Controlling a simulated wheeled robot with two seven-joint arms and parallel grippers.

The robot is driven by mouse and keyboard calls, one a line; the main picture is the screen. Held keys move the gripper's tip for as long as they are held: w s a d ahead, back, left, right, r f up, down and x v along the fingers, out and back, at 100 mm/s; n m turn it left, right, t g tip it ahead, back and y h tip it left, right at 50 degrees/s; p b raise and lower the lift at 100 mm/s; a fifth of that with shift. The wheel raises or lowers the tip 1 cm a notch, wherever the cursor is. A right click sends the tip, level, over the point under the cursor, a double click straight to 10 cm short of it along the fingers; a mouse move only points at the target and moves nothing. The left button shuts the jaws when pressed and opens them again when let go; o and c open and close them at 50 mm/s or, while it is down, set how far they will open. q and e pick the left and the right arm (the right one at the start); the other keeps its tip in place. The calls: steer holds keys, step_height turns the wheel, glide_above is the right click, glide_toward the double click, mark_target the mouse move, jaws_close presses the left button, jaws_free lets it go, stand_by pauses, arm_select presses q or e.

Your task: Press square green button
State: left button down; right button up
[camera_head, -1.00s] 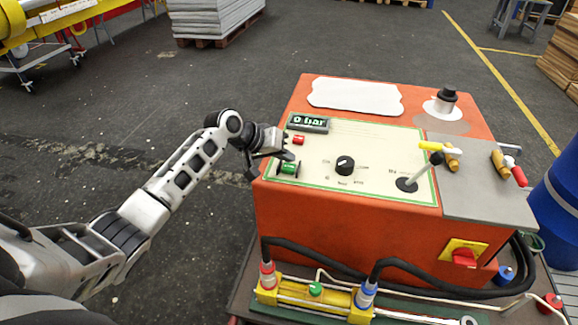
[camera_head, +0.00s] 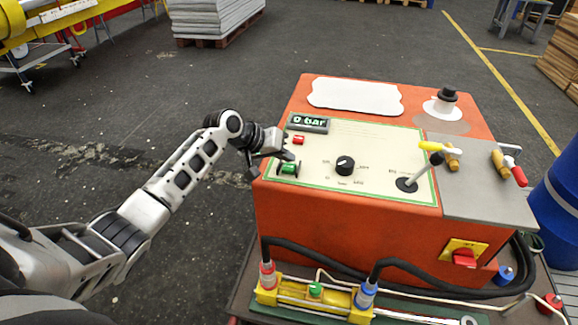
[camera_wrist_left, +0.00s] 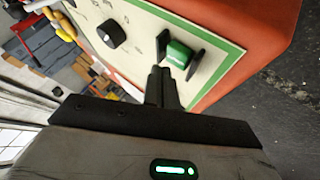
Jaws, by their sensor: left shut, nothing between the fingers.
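The square green button (camera_head: 289,168) sits at the left edge of the cream panel (camera_head: 320,183) on top of the orange machine, between two dark guards. In the left wrist view the green button (camera_wrist_left: 178,53) stands just beyond the fingertips. My left gripper (camera_head: 286,156) is shut and empty, right at the button's far side. In the left wrist view its closed fingers (camera_wrist_left: 161,76) point at the lower part of the button; whether they touch it I cannot tell. My right gripper is not in view.
A red button (camera_head: 298,140) and a "0 bar" display (camera_head: 308,122) lie just behind the green one. A black knob (camera_head: 345,165) and a grey lever (camera_head: 412,180) stand to the right. Black hoses (camera_head: 330,262) run along the front. Open floor lies left of the machine.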

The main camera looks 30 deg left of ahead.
mark_target(285, 168)
arm_select(q)
steer(key=shift+f, duration=0.1)
steer(key=shift+f, duration=0.35)
steer(key=shift+f, duration=0.6)
stand_by(1.0)
steer(key=shift+r+p, duration=0.8)
steer(key=shift+r, duration=0.2)
step_height(285, 168, up, 5)
steer(key=p, duration=0.5)
steer(key=shift+r, duration=0.1)
